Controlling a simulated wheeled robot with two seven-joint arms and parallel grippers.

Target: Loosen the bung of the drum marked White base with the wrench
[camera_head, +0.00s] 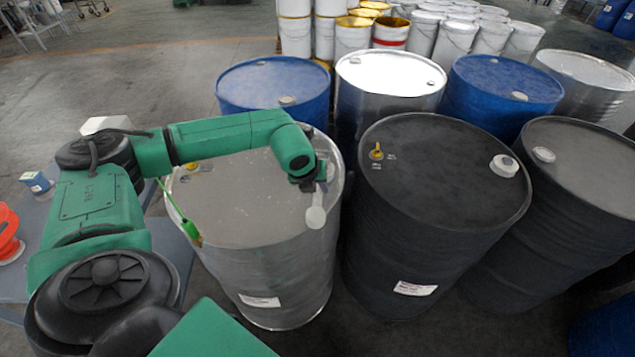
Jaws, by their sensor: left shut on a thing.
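A silver drum (245,265) with a grey lid stands upright at centre left. A white label (260,301) is on its side; its text is too small to read. My left arm reaches over this lid, and my left gripper (307,184) is above the lid's right edge. It is shut on a pale grey tool, seemingly the wrench (316,214), whose rounded end points down near the rim. I cannot tell whether the wrench touches the drum. The drum's bung is not clearly visible; the gripper and wrench may hide it. My right gripper is out of view.
A black drum (440,240) with a pale bung (504,166) and yellow fitting (376,153) stands close on the right. Blue drums (275,82) and a silver one stand behind. An orange object (8,235) is far left.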

